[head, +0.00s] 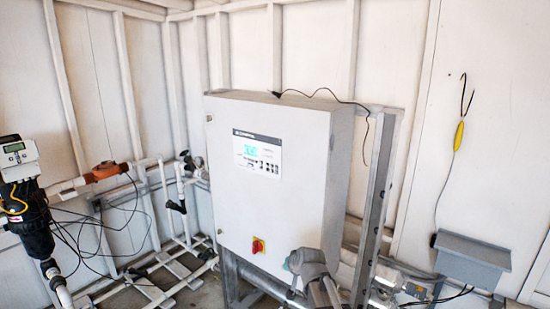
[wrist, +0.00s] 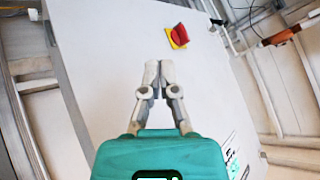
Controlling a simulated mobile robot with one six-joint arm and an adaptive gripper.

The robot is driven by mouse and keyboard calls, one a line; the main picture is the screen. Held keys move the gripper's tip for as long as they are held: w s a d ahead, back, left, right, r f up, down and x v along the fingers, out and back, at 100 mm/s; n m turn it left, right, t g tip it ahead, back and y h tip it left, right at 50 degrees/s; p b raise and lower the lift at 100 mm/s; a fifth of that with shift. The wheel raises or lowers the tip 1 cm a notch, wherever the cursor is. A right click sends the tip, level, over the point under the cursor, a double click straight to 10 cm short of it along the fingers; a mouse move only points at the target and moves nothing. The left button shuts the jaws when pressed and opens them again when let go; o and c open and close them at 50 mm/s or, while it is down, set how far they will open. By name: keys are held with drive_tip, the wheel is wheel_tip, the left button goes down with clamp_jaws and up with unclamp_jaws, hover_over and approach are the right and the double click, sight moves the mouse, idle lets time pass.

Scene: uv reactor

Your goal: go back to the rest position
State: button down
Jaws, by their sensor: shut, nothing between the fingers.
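My gripper (wrist: 160,66) is in the middle of the wrist view. Its two fingers are shut together and hold nothing. Behind the fingertips is the pale front of the control cabinet (wrist: 115,45); I cannot tell the exact gap. A red rotary switch on a yellow plate (wrist: 177,37) is just above and right of the fingertips in that view. In the head view, the large white cabinet (head: 225,190) stands in the centre. The same switch (head: 258,245) is low on its door. A grey link of my arm shows in front of its lower right corner; my fingertips are not visible there.
Left of the cabinet are white pipes (head: 150,205), an orange-brown fitting (head: 104,171) and a black device with a display (head: 16,160). At right are a metal post (head: 380,200), a grey box (head: 472,260) and a hanging cable with a yellow part (head: 459,135).

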drive_tip(key=s+d+f+g+h+b, duration=0.2)
drive_tip(key=s+d+f+g, duration=0.2)
drive_tip(key=s, duration=0.6)
drive_tip(key=s+d+f+g+h+b, duration=0.1)
drive_tip(key=s+d+f+g+b, duration=0.2)
drive_tip(key=s+d+f, duration=0.4)
drive_tip(key=s+d+g, duration=0.1)
drive_tip(key=s+d, duration=0.1)
drive_tip(key=s, duration=0.2)
drive_tip(key=shift+d+n+h, duration=0.15)
drive_tip(key=shift+n+h, duration=0.15)
drive_tip(key=shift+h, duration=0.1)
